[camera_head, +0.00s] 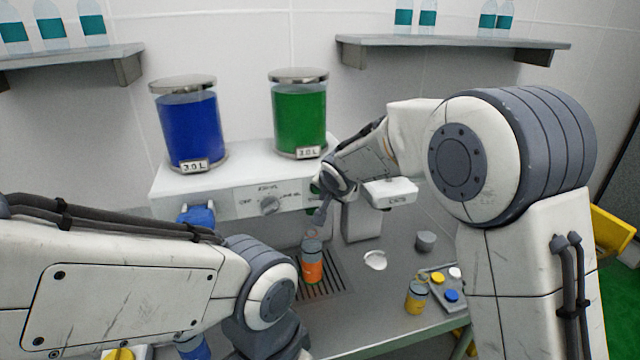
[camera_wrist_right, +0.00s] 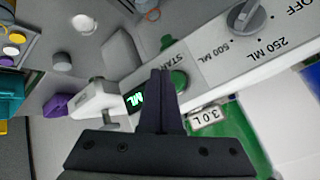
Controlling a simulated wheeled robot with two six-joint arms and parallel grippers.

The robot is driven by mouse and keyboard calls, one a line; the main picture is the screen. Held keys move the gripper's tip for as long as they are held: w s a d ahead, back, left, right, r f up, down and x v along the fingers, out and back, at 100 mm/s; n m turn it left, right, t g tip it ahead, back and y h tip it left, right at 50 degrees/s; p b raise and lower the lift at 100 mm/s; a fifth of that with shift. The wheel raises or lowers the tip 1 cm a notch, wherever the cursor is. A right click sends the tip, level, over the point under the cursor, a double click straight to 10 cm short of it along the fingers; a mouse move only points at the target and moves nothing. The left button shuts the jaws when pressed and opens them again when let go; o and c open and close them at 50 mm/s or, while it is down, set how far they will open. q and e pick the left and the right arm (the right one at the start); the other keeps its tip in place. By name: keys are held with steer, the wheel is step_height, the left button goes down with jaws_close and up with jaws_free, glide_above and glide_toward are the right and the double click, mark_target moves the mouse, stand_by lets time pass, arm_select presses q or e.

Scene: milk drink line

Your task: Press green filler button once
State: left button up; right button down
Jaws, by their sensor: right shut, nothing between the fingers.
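The white filler machine (camera_head: 225,193) carries a blue tank (camera_head: 190,130) and a green tank (camera_head: 300,118). The round green filler button (camera_wrist_right: 179,80), beside the START label, shows in the right wrist view, partly covered by my fingers. My right gripper (camera_wrist_right: 160,75) is shut and empty, with its fingertips over the button's edge; I cannot tell whether they touch it. In the head view my right gripper (camera_head: 322,212) is at the machine's right front. An orange bottle (camera_head: 312,264) stands upright on the drip grate below. My left arm shows, but its fingers do not.
A selector knob (camera_head: 269,205) is on the machine front. A lit green display (camera_wrist_right: 135,98) is near the fingers. A white lid (camera_head: 375,260), grey cup (camera_head: 425,241), yellow-capped jar (camera_head: 416,297) and button tray (camera_head: 434,283) are on the counter at right.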

steer(key=shift+w+a, duration=0.15)
steer(key=shift+w, duration=0.4)
stand_by(1.7)
steer(key=shift+w+a, duration=0.15)
steer(key=shift+w, duration=0.2)
steer(key=shift+w+a, duration=0.15)
steer(key=shift+w, duration=0.3)
stand_by(0.5)
steer(key=shift+s, duration=0.1)
steer(key=shift+s+d+b, duration=0.25)
steer(key=shift+s+b, duration=0.4)
steer(key=shift+s, duration=0.1)
